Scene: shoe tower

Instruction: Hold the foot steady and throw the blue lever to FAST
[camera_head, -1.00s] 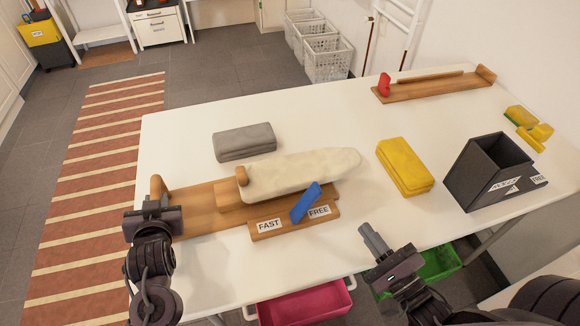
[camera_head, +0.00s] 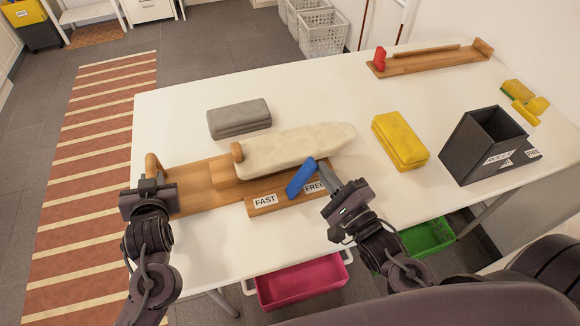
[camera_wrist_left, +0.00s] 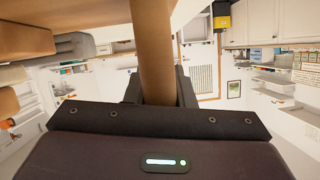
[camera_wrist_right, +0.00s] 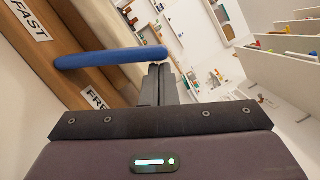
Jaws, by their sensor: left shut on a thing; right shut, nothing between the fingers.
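A wooden stand with a cream foot form (camera_head: 295,150) lies on the white table. Its front board carries a FAST label (camera_head: 265,201) on the left and a FREE label (camera_head: 314,187) on the right. The blue lever (camera_head: 300,177) slants up to the right, its upper end toward FREE. It also shows in the right wrist view (camera_wrist_right: 110,58). My left gripper (camera_head: 150,182) is shut on the wooden peg (camera_wrist_left: 152,50) at the stand's left end. My right gripper (camera_head: 334,181) is shut and empty, its tips at the lever's right side; I cannot tell if they touch.
A grey block (camera_head: 239,118) lies behind the stand and a yellow block (camera_head: 400,140) to its right. A dark box (camera_head: 488,145) stands at the table's right. A wooden rack with a red piece (camera_head: 379,58) is at the back. Bins hang below the front edge.

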